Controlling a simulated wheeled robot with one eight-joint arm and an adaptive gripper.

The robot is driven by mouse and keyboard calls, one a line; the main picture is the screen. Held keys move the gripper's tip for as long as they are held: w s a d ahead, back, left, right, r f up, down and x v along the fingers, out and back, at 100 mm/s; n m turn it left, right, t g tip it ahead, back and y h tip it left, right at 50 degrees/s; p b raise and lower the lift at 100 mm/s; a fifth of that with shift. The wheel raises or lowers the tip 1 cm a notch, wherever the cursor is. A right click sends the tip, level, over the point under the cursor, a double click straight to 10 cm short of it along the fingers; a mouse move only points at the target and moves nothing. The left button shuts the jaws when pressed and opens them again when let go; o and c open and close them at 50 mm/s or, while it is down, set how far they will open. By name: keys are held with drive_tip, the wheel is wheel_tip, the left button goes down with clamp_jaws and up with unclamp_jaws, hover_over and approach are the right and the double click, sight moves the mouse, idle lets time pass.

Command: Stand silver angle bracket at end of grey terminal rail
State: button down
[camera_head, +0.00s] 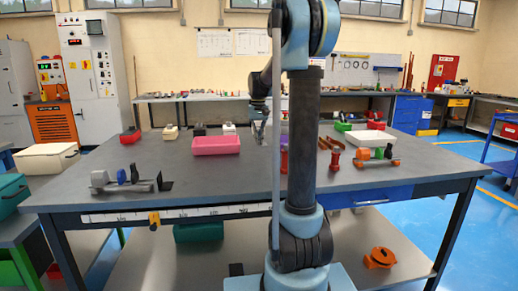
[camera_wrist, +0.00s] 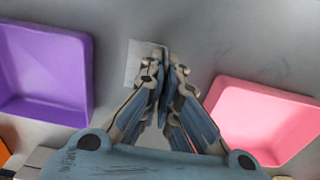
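The silver angle bracket (camera_wrist: 136,65) shows in the wrist view as a pale flat plate just left of my fingertips. Its thin upright side is between the tips and partly hidden by them. My gripper (camera_wrist: 165,62) points down, with its fingers drawn together and apparently closed on that side. In the head view my gripper (camera_head: 259,133) is low over the back middle of the table, partly behind my arm; the bracket cannot be made out there. The grey terminal rail (camera_head: 146,185) lies at the table's front left, bearing blue and dark blocks. A black angle piece (camera_head: 165,184) stands by its right end.
A pink tray (camera_head: 216,146) is left of my gripper in the head view, and right of it in the wrist view. A purple tray (camera_wrist: 45,75) is on the other side. Another rail with coloured parts (camera_head: 375,161) lies at the right. The table's front middle is clear.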

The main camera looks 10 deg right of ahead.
sight(259, 153)
drive_tip(key=shift+f, duration=1.85)
drive_tip(key=c, duration=1.8)
unclamp_jaws()
